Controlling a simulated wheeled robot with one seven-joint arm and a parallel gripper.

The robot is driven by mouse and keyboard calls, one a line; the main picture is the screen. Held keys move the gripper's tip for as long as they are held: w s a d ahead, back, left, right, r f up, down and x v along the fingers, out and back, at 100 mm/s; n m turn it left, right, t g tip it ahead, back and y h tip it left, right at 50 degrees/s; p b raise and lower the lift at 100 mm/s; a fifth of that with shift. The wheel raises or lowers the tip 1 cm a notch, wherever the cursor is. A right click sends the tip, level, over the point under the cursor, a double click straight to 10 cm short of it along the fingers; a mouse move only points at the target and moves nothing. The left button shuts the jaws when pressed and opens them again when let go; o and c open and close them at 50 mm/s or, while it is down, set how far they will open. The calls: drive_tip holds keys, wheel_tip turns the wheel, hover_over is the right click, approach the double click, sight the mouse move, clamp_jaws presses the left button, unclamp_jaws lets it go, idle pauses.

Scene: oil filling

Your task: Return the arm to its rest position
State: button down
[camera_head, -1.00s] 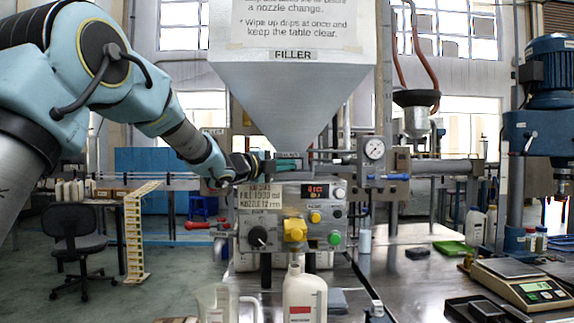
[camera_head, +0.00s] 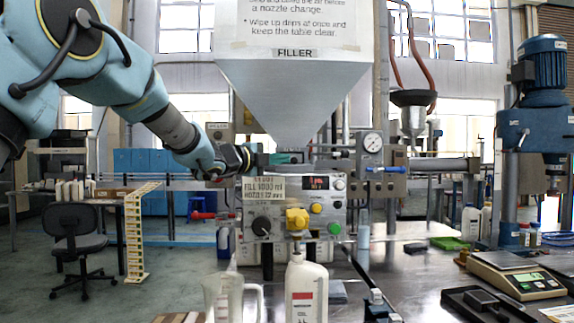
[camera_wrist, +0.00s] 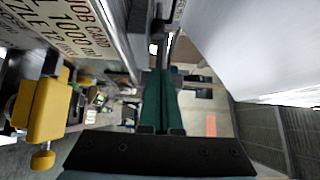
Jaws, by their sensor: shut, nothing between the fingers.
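My gripper (camera_head: 296,158) is in front of the filler, just under its metal hopper (camera_head: 293,95) and above the control panel (camera_head: 290,205). In the wrist view its two green fingers (camera_wrist: 161,100) lie close together, shut with nothing between them. My arm reaches in from the upper left of the head view. The hopper's pale wall fills the right of the wrist view. The job card (camera_wrist: 62,28) and a yellow knob (camera_wrist: 45,108) show at the left of the wrist view, close to the gripper.
A white bottle (camera_head: 306,290) and a clear jug (camera_head: 232,298) stand below the panel. A pressure gauge (camera_head: 373,143) is right of the gripper. A scale (camera_head: 515,275) and a blue drill-like machine (camera_head: 545,120) stand at the right. A chair (camera_head: 75,245) is at the left.

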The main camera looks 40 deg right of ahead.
drive_tip(key=a+b, duration=0.1)
drive_tip(key=a, duration=0.5)
drive_tip(key=shift+s+a+b, duration=0.35)
drive_tip(key=w+a+f+n+t+y, duration=0.5)
drive_tip(key=w+a+f+n+t, duration=0.25)
drive_tip(key=w+a+n, duration=0.35)
drive_tip(key=w+a+f+n+y, duration=0.25)
drive_tip(key=a+f+n, duration=0.2)
drive_tip(key=a, duration=0.35)
drive_tip(key=w+a+f+n+y, duration=0.2)
drive_tip(key=a+f+n+y, duration=0.15)
drive_tip(key=a+f, duration=0.35)
drive_tip(key=s+a+f+n+y+p, duration=0.1)
drive_tip(key=s+a+f+n+y, duration=0.15)
drive_tip(key=a, duration=0.35)
drive_tip(key=s+a+f+n+y, duration=0.1)
drive_tip(key=a+f+n, duration=0.15)
drive_tip(key=a, duration=0.25)
drive_tip(key=s+a+f+n+g+y, duration=0.1)
drive_tip(key=s+a+f+n+g, duration=0.2)
drive_tip(key=s+a+f+n, duration=0.2)
drive_tip(key=s+a+f+n+g+y, duration=0.2)
drive_tip(key=s+a+f+n+g, duration=0.2)
drive_tip(key=s+a, duration=0.6)
drive_tip(key=s+f+n, duration=0.1)
drive_tip(key=s, duration=0.1)
drive_tip(key=shift+s+f+p, duration=0.25)
drive_tip(key=shift+s+p, duration=0.1)
drive_tip(key=shift+w+g, duration=0.1)
drive_tip(key=shift+g, duration=0.15)
